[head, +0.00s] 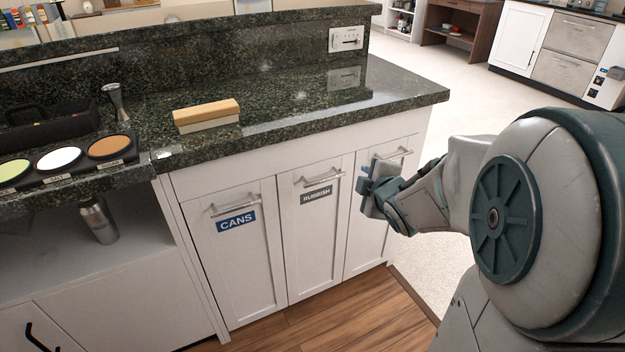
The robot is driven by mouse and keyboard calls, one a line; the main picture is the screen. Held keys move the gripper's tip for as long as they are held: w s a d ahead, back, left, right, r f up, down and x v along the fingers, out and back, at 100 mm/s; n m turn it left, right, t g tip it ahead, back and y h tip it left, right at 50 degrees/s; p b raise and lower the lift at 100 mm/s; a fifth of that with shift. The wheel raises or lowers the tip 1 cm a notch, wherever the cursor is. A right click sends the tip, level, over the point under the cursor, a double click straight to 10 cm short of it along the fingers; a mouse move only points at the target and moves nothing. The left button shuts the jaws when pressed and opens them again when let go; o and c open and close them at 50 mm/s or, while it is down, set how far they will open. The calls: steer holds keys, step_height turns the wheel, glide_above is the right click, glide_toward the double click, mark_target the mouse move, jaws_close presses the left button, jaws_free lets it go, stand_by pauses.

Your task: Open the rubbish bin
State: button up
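The rubbish bin (316,238) is a white pull-out cabinet front under the dark counter. It carries a grey RUBBISH label (316,195) and a horizontal metal bar handle (319,178) near its top. Its front sits flush with the fronts beside it, so it is shut. My gripper (366,184) is to the right of the rubbish handle, in front of the right-hand cabinet front, and apart from the rubbish handle. Its fingers are small and seen from the side, so I cannot tell whether they are open. It covers part of the right-hand front.
A white front labelled CANS (236,221) with its own handle is on the left. The right-hand front (368,240) has a handle (393,154) too. The granite counter (290,105) overhangs the fronts. Wooden floor (350,312) lies clear before them.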

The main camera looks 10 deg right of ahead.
mark_target(324, 180)
step_height(324, 180, down, 8)
steer(key=w+a+n+t+y+b, duration=0.2)
steer(key=a+n+y+b, duration=0.15)
steer(key=n+b, duration=0.3)
steer(key=shift+y, duration=0.45)
steer(key=b+x, duration=0.1)
steer(key=x, duration=0.8)
steer(key=b+x, duration=0.1)
steer(key=x, duration=0.3)
steer(key=shift+w+d+f+b, duration=0.1)
steer(key=shift+w+d+b, duration=0.2)
steer(key=shift+w+d, duration=0.1)
jaws_close()
